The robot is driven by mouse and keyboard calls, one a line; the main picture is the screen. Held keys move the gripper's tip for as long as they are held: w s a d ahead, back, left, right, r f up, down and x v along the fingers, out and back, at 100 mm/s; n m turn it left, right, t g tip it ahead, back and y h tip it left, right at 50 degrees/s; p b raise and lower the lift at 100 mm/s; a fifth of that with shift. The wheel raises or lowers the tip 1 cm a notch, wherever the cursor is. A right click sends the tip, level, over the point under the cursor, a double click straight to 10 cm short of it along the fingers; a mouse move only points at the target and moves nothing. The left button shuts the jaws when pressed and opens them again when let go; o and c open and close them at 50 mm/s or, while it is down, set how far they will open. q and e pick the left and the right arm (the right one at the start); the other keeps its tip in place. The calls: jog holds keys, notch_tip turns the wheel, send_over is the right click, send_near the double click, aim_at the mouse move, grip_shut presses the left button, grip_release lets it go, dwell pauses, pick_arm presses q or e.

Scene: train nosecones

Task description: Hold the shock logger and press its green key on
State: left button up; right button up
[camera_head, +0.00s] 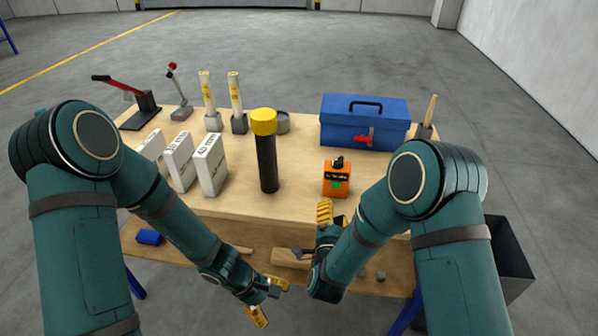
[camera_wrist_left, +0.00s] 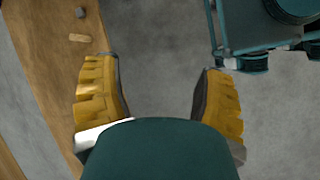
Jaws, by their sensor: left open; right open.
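The shock logger (camera_head: 337,180) is an orange box with a dark knob on top, standing upright near the front edge of the table, right of centre. Its green key (camera_head: 337,185) shows on the front face. My left gripper (camera_head: 268,299) is open and empty, low in front of the table and apart from the logger. In the left wrist view its yellow-padded fingers (camera_wrist_left: 160,100) stand wide apart with only floor between them. My right gripper (camera_head: 318,228) is open at the table's front edge, below and slightly left of the logger, not touching it.
A black post with a yellow cap (camera_head: 266,150) stands left of the logger. A blue toolbox (camera_head: 365,124) is behind it. A lower shelf (camera_head: 375,280) holds small parts. Bare tabletop lies around the logger.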

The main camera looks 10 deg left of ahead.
pick_arm(q)
jog(key=w+a+r+n+t+h, duration=0.2)
jog(key=w+r+n+t, duration=0.4)
jog(key=w+r+n, duration=0.45)
jog(key=n+t+h, duration=0.3)
jog(key=n+t, duration=0.1)
send_near(333, 162)
jog(key=x, duration=1.1)
jog(key=shift+w+d, duration=0.2)
jog(key=shift+d, duration=0.05)
jog(key=shift+c, duration=0.2)
grip_shut()
pick_arm(e)
grip_shut()
pick_arm(q)
jog(key=shift+f, duration=0.1)
pick_arm(e)
jog(key=shift+r, duration=0.1)
